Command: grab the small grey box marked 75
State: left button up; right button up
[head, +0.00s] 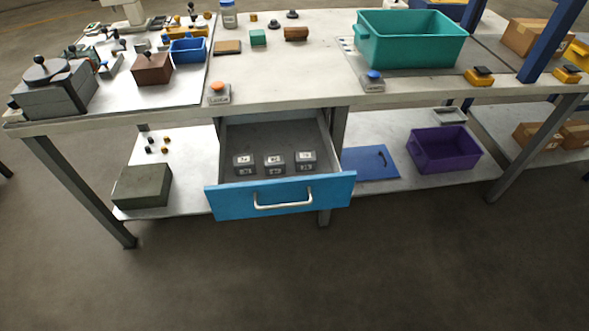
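Three small dark grey boxes stand in a row inside the open drawer: a left one (244,163), a middle one (274,163) and a right one (305,161). Each has pale markings on its top and front. The markings are too small to read, so I cannot tell which box is marked 75. The drawer (280,196) has a blue front with a pale bar handle (283,205) and is pulled out below the tabletop. Neither of my grippers is in view.
The grey workbench (290,96) carries a teal bin (410,48), a blue tray (188,50) and blocks above the drawer. The lower shelf holds a dark green box (142,187), a blue plate (370,165) and a purple bin (443,152). Floor in front is clear.

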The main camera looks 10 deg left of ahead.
aim_at(304, 160)
jog(key=j+z, duration=0.3)
jog(key=j, duration=0.25)
jog(key=j+z, duration=0.3)
jog(key=j, duration=0.25)
jog(key=k+j+z, duration=0.1)
jog(key=j+z, duration=0.2)
jog(key=j, duration=0.25)
jog(key=k+j+z, duration=0.15)
jog(key=j+z, duration=0.15)
jog(key=j, duration=0.2)
